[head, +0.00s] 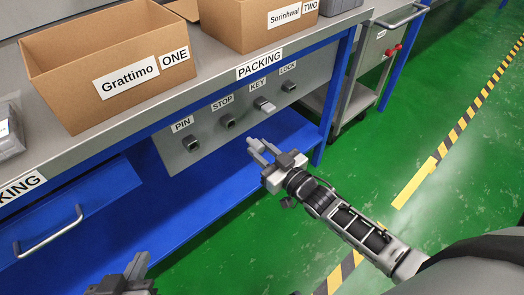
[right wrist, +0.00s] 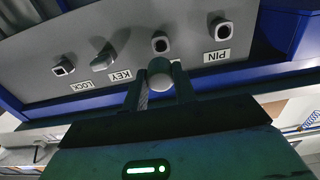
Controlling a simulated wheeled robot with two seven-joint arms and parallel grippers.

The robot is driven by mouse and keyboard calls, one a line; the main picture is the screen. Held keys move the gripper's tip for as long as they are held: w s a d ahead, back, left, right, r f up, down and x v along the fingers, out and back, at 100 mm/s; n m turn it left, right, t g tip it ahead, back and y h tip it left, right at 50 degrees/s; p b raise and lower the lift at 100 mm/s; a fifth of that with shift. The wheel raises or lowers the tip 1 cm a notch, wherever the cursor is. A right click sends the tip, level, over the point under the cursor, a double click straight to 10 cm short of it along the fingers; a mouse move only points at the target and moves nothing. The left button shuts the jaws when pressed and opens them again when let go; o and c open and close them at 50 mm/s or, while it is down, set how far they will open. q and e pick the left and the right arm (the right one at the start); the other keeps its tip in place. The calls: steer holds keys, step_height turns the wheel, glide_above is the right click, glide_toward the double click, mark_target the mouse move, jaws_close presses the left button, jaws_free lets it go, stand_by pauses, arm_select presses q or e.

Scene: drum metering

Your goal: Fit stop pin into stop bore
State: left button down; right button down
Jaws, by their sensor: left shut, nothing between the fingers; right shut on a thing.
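The grey panel (head: 245,105) carries the labels PIN, STOP, KEY and LOCK, each with a fitting near it. The stop bore is the square-collared dark hole (head: 228,121) below the STOP label; it also shows in the right wrist view (right wrist: 160,42). My right gripper (head: 261,148) is shut on the stop pin (right wrist: 160,76), a grey cylinder with a rounded end. The pin is in front of the panel and appears apart from the bore. In the right wrist view it hides most of the STOP label. My left gripper (head: 136,266) is shut and empty at the bottom left.
The pin fitting (head: 190,143) and lock fitting (head: 289,87) flank the row; a grey key piece (head: 264,104) protrudes at KEY. Cardboard boxes (head: 110,70) stand on the bench above. A blue shelf (head: 240,165) lies below. The green floor (head: 440,210) is open at right.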

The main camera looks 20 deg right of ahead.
mark_target(248, 138)
steer(key=shift+w+a, duration=0.25)
steer(key=shift+w, duration=0.35)
steer(key=shift+b+x, duration=0.55)
steer(key=shift+x, duration=0.3)
steer(key=shift+w+a+b, duration=0.25)
steer(key=shift+w+b, duration=0.05)
steer(key=shift+w, duration=0.4)
steer(key=shift+w+a, duration=0.2)
steer(key=shift+w, duration=0.35)
steer(key=shift+b+x, duration=0.8)
steer(key=shift+x, duration=0.9)
